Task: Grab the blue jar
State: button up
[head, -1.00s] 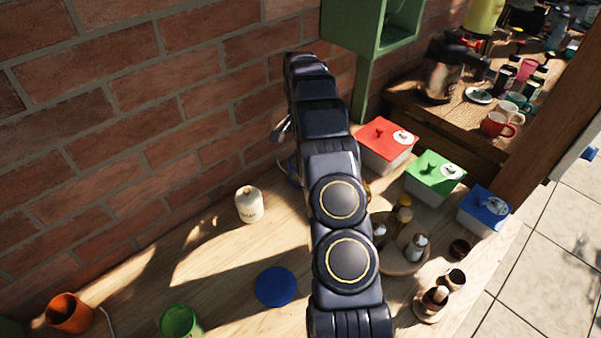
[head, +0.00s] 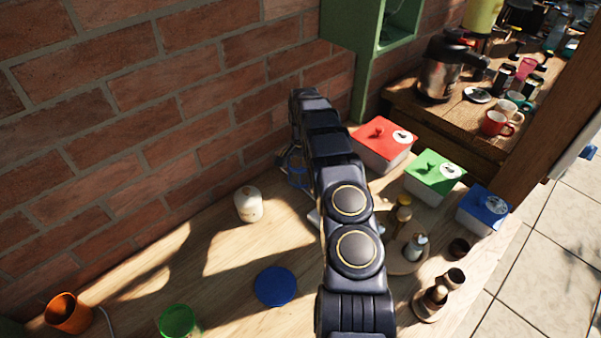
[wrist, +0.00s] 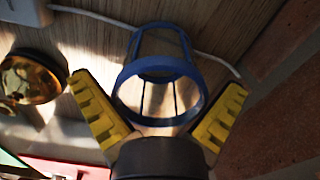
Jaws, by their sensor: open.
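A blue jar with a round open rim and thin blue ribs (wrist: 160,80) sits between the spread yellow fingers of my gripper (wrist: 159,84) in the wrist view. The fingers stand on either side of its near rim. I cannot tell whether either finger touches it. In the head view the blue jar (head: 297,178) shows partly beside my arm, close to the brick wall. My arm hides most of my gripper and part of the jar there.
A white cable (wrist: 205,56) runs behind the jar. A gold-coloured round object (wrist: 30,80) lies to its left. Boxes with red (head: 381,134), green (head: 436,169) and blue (head: 485,205) lids stand right of my arm. A cream jar (head: 248,205) and blue disc (head: 275,287) are left.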

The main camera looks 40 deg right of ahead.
jog(key=c, duration=1)
